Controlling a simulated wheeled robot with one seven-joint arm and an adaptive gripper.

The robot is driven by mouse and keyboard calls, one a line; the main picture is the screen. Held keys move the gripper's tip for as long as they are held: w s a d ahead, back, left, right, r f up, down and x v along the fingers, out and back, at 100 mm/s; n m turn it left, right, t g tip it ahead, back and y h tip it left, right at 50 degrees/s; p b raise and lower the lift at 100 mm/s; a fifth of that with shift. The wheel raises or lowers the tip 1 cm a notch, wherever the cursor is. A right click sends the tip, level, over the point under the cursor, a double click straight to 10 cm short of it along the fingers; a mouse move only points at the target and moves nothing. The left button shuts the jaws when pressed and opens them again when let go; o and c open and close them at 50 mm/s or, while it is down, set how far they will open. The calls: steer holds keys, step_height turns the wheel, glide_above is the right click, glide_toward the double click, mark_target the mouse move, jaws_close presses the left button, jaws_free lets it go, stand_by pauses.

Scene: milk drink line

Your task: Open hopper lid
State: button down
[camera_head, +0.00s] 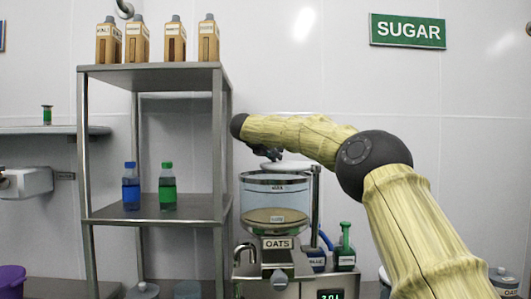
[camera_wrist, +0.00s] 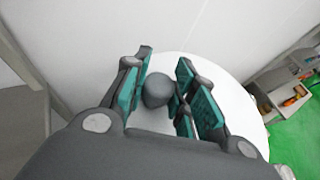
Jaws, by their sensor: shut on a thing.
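The hopper (camera_head: 276,195) is a clear drum with a label marked OATS below it, standing right of the metal shelf. My gripper (camera_head: 268,153) is just above the hopper's top, its fingers pointing down. In the wrist view the lid (camera_wrist: 238,108) is a round white disc with a dark grey knob (camera_wrist: 157,88). The knob is between the teal-padded fingers of my gripper (camera_wrist: 165,92), which is shut on it. In the head view a pale edge shows below the gripper; whether the lid is seated or raised there I cannot tell.
A green-topped container (camera_head: 345,247) stands right of the hopper. The wall behind carries a SUGAR sign (camera_head: 408,31).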

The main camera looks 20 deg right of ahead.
steer(key=c, duration=1.2)
jaws_free()
steer(key=shift+d, duration=0.1)
steer(key=shift+o, duration=0.2)
steer(key=v, duration=1.2)
steer(key=shift+w, duration=0.1)
